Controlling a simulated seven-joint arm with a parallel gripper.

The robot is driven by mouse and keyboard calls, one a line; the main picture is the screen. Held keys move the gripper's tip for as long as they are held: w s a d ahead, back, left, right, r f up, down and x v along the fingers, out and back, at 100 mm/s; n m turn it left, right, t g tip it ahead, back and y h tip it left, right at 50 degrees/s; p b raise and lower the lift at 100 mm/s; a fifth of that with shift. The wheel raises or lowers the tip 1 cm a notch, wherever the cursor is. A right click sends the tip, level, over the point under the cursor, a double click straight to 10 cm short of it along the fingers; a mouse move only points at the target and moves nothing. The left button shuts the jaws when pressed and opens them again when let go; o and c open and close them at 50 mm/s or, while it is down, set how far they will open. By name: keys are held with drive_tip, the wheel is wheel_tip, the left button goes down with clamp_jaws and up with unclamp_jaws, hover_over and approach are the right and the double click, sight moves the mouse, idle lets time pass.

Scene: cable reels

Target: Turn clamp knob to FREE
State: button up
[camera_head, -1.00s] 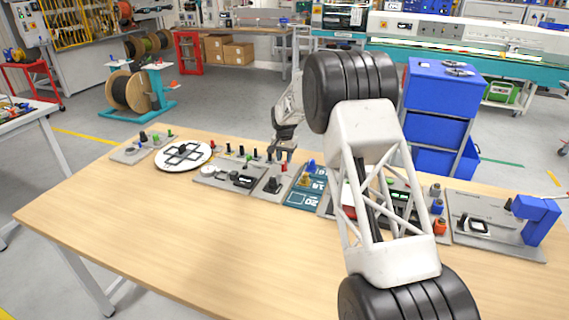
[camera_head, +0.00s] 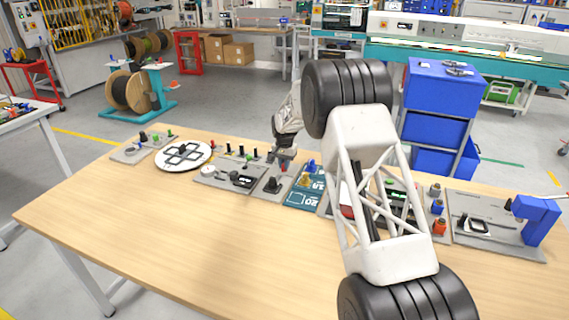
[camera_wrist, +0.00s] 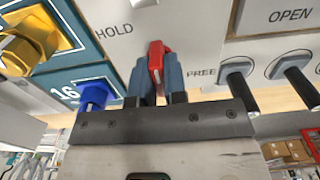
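The red clamp knob (camera_wrist: 156,61) stands between the two blue-grey fingers of my gripper (camera_wrist: 159,80) in the wrist view. The fingers are close together and appear to press on both sides of it. The knob lies between the printed words HOLD, to its left, and FREE, to its right; its handle is nearly upright in the picture. The knob is mostly hidden there.
A blue peg (camera_wrist: 97,94) and a gold hex part (camera_wrist: 27,42) sit close left of my fingers. The table front (camera_head: 215,250) is clear.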

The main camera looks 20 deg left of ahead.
clamp_jaws()
